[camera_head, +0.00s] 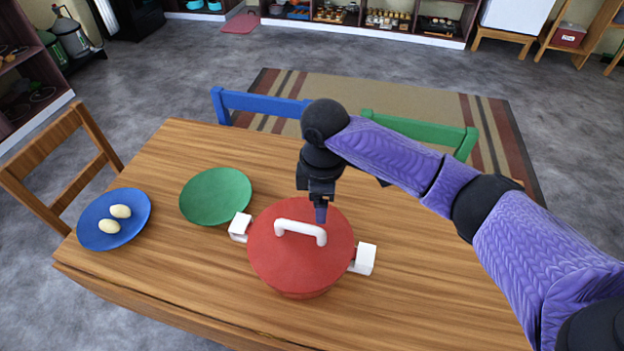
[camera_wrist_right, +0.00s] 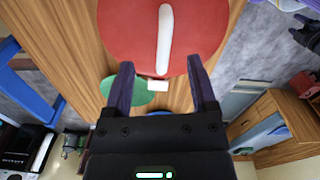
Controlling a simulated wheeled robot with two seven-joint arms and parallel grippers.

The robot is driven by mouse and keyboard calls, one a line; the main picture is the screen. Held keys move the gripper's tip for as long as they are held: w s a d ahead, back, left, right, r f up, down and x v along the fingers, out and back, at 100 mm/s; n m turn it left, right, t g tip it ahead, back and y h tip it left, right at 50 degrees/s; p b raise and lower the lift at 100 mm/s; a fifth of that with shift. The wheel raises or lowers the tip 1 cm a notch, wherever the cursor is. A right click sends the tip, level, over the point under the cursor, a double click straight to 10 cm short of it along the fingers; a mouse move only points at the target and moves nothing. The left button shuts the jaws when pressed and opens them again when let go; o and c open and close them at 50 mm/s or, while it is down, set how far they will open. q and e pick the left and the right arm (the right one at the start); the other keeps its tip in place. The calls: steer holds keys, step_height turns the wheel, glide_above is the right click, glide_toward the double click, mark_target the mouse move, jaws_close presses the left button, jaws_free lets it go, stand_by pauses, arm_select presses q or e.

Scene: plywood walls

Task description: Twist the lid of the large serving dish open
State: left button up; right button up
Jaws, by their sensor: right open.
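The large serving dish (camera_head: 290,287) is a red round pot on the wooden table. Its red lid (camera_head: 276,258) is seated on top and has a white bar handle (camera_head: 301,231). White side handles stick out at its left and right. My right gripper (camera_head: 321,214) points down over the far edge of the lid, just behind the white handle. In the right wrist view its two fingers (camera_wrist_right: 162,80) are spread and empty, with the lid (camera_wrist_right: 125,28) and handle (camera_wrist_right: 165,40) beyond the tips. My left gripper is not in view.
A green plate (camera_head: 215,196) lies left of the dish. A blue plate (camera_head: 92,230) with two pale egg-like items sits at the table's left end. Blue and green chairs (camera_head: 262,104) stand behind the table (camera_head: 160,280). The table's front left is clear.

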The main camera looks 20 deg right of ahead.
mark_target(321, 229)
steer(key=f+b, duration=0.1)
steer(key=f, duration=0.2)
steer(key=f+b, duration=0.1)
steer(key=f, duration=0.1)
steer(key=s+f+b, duration=0.1)
steer(key=f, duration=0.2)
steer(key=shift+a+f, duration=0.1)
steer(key=shift+f, duration=0.55)
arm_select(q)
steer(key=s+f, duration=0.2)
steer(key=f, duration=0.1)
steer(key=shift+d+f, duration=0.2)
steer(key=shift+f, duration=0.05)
arm_select(e)
jaws_close()
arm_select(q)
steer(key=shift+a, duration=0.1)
arm_select(e)
steer(key=shift+w, duration=0.1)
steer(key=n, duration=0.1)
steer(key=w+n, duration=0.1)
steer(key=n, duration=0.1)
steer(key=shift+d, duration=0.2)
